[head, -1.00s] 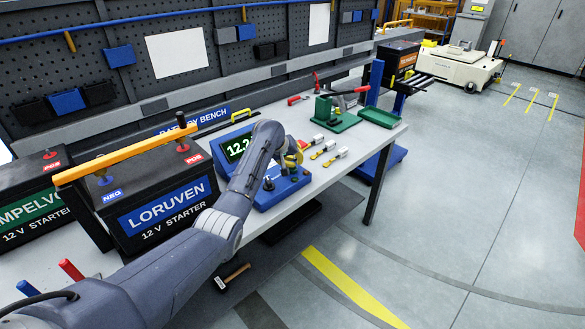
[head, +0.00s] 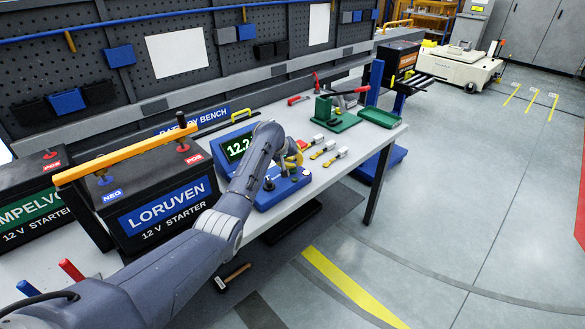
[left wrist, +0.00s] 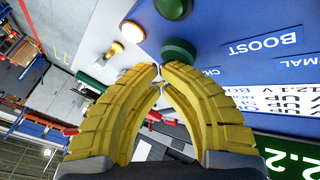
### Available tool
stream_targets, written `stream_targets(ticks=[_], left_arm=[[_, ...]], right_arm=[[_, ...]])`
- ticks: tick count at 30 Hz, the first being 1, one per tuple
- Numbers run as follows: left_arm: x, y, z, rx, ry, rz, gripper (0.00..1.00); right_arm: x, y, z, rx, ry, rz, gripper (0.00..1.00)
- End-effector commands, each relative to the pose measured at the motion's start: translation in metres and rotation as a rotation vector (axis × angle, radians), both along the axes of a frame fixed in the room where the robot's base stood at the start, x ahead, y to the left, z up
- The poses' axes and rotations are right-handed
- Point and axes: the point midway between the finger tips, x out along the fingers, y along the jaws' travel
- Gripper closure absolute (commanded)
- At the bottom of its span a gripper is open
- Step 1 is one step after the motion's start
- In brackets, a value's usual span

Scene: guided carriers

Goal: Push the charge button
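The blue charger unit (head: 286,193) sits on the bench, with a lit display (head: 238,148) behind my arm. My left gripper (left wrist: 159,75) has yellow ribbed fingers with the tips together and nothing visible between them. In the left wrist view, a round green button (left wrist: 178,50) on the blue panel (left wrist: 225,22) lies just beyond the fingertips; I cannot tell whether they touch it. The panel label BOOST reads upside down; the label near the button is partly hidden. In the head view, my left arm hides part of the charger. My right gripper is out of view.
A white lamp (left wrist: 132,31) and an amber lamp (left wrist: 115,47) stand near the button. A LORUVEN battery (head: 165,200) is left of the charger. A green press-like tool (head: 335,112) and a green tray (head: 380,117) are farther right on the bench.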

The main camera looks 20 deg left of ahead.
Motion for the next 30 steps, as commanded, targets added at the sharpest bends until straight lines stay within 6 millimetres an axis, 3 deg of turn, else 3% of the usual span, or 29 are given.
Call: stream_targets(ticks=[14,30], left_arm=[[-0.001,-0.002,0.004,-0.001,0.003,-0.001,1.0],[0.0,-0.001,0.049,-0.002,-0.001,-0.001,1.0]], right_arm=[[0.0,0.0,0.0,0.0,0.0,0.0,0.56],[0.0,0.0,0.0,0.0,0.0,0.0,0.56]])
